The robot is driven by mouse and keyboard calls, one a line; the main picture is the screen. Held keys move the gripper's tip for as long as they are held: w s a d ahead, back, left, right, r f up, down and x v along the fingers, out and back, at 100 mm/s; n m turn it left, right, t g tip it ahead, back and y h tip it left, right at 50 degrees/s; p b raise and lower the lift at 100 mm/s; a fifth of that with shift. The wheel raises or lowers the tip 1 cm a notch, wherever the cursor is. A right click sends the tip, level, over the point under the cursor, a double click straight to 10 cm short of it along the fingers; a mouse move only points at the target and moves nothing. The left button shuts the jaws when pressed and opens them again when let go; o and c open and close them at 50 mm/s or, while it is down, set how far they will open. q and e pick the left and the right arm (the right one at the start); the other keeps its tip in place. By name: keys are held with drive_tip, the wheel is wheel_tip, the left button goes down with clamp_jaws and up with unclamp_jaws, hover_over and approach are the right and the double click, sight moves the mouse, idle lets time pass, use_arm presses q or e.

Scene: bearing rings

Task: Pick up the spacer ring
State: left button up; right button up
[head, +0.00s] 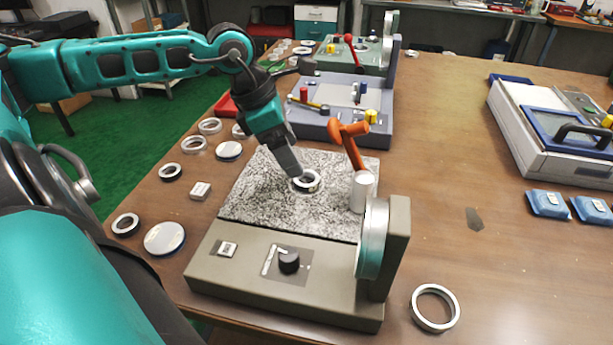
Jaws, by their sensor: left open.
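My left gripper (298,174) reaches down over the speckled plate of the nearest bench device. Its jaws are open, and the fingertips are at a small silver ring (311,187) with a dark inside, which lies flat on the plate. The gripper hides part of this ring's far left side, and I cannot tell whether they touch. A larger, plain silver ring (435,308) lies flat on the table at the lower right. Which ring is the spacer ring is not marked. My right gripper is not in view.
The nearest device (300,308) has an orange lever (350,140) and white cylinder (362,192) close right of my gripper. Several rings and discs (165,238) lie along the table's left edge. A similar device (345,128) stands behind. The table's middle right is mostly clear.

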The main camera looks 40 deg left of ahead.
sight(305, 177)
use_arm(q)
drive_tip(key=shift+w+f, duration=0.15)
drive_tip(key=shift+f, duration=0.25)
drive_tip(key=shift+d+x, duration=0.15)
drive_tip(key=shift+x, duration=1.1)
drive_tip(key=shift+d+x, duration=0.1)
drive_tip(key=shift+x, duration=1.1)
drive_tip(key=c, duration=1.3)
